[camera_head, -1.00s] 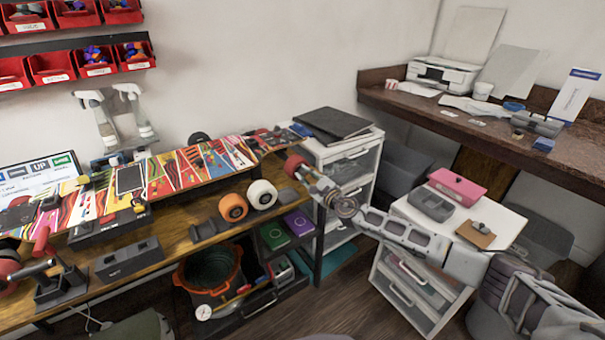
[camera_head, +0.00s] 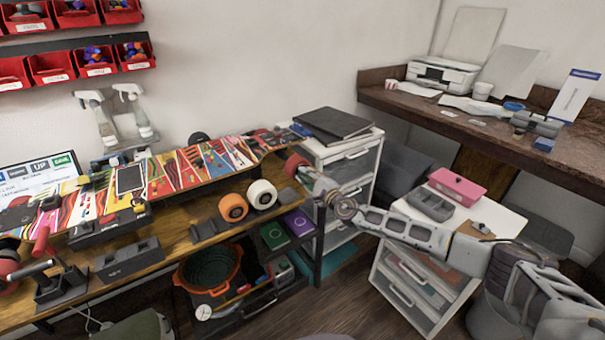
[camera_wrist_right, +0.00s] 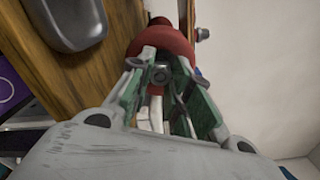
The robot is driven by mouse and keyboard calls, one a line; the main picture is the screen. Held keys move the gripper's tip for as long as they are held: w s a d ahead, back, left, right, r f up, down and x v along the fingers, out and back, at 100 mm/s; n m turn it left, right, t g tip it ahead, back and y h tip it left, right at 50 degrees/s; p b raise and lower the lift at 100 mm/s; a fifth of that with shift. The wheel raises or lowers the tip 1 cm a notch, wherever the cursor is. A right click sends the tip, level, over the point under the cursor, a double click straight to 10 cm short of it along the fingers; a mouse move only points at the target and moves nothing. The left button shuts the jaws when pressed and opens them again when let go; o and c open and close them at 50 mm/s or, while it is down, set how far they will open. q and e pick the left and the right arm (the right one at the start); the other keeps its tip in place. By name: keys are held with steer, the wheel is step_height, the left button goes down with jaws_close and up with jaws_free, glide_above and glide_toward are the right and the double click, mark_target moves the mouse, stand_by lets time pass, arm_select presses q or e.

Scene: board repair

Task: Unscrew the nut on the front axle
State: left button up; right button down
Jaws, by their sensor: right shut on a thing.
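The skateboard (camera_head: 160,175), with its colourful deck, lies across the workbench. A red wheel (camera_head: 294,163) is at its right end, on the front axle. My right gripper (camera_head: 308,176) reaches that wheel from the right. In the right wrist view the red wheel (camera_wrist_right: 165,42) is just beyond the green-padded fingers of my right gripper (camera_wrist_right: 160,80). A small grey nut (camera_wrist_right: 160,75) shows between the fingertips at the wheel's centre, and the gripper is shut on it. The rest of the axle is hidden. My left gripper is not in view.
An orange wheel (camera_head: 233,207) and a white wheel (camera_head: 262,194) stand on the bench's front edge. A white drawer unit (camera_head: 345,160) is close behind my right gripper.

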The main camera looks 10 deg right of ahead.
steer(key=c, duration=1.2)
jaws_free()
steer(key=shift+c, duration=0.2)
steer(key=shift+c, duration=0.3)
steer(key=shift+c, duration=0.6)
steer(key=m, duration=0.4)
steer(key=shift+m, duration=0.9)
